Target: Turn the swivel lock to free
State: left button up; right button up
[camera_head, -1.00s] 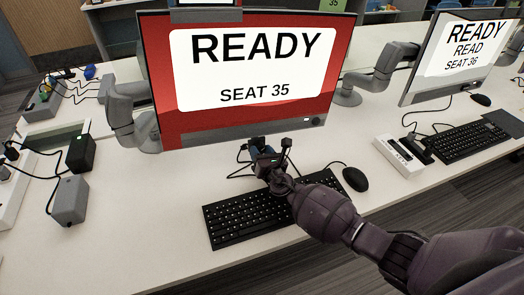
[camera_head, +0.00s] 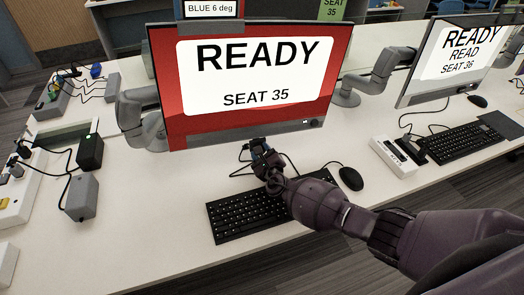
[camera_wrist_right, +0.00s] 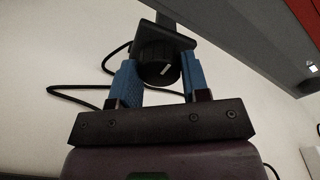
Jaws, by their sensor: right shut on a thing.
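The swivel lock is a round black ribbed knob (camera_wrist_right: 160,70) with a white pointer mark, on a dark bracket below the monitor. In the right wrist view the mark is tilted, its upper end leaning right. My right gripper (camera_head: 260,150) has its blue fingers on both sides of the knob, shut on it. In the head view the gripper is under the bottom edge of the red READY monitor (camera_head: 160,95) and hides the knob. My left gripper is not in view.
A keyboard (camera_head: 228,222) lies below my right arm, with a mouse (camera_head: 351,178) to its right. A black cable loops behind the knob. Grey boxes and cables lie at left. A second monitor (camera_head: 455,65) stands at right.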

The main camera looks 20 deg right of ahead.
jog(key=shift+n, duration=0.5)
jog(key=o, duration=0.9)
